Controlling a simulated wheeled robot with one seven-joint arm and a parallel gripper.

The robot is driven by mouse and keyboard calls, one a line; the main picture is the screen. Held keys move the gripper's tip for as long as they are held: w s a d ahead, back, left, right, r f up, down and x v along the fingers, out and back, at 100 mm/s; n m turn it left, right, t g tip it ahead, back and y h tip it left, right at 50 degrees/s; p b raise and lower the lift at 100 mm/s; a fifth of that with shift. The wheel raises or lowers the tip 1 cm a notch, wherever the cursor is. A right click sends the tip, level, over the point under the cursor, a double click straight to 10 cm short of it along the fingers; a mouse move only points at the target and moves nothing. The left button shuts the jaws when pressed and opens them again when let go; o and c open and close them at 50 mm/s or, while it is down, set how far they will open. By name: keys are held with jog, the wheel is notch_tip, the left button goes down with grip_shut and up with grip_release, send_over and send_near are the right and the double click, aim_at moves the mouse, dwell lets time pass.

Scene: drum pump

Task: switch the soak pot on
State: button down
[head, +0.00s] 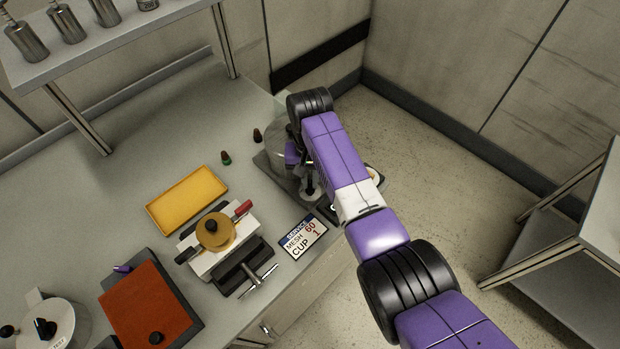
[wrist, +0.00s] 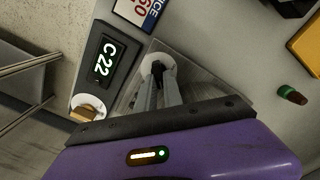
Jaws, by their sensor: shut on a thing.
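My gripper (head: 308,187) reaches down at the right end of the bench, partly hidden by my arm. In the wrist view its fingers (wrist: 160,82) are shut on a small dark piece (wrist: 157,67) at a white round part. A clear, glass-like body (head: 281,143) stands beside and behind the gripper, mostly covered by my arm; I cannot tell for sure that it is the soak pot. No switch marking is readable.
A sign with MESH 60 and CUP 1 (head: 303,238) lies near the bench's front edge. A yellow tray (head: 187,199), a clamp fixture with a brass-coloured lid (head: 215,232) and a red-brown mat (head: 148,305) are to the left.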

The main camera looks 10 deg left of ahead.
aim_at(310, 183)
jog(key=shift+w+r, duration=0.1)
jog(key=c, duration=1.5)
grip_release()
notch_tip(310, 183, up, 8)
jog(key=shift+f+b, duration=0.1)
jog(key=shift+b, duration=0.45)
jog(key=shift+f, duration=0.1)
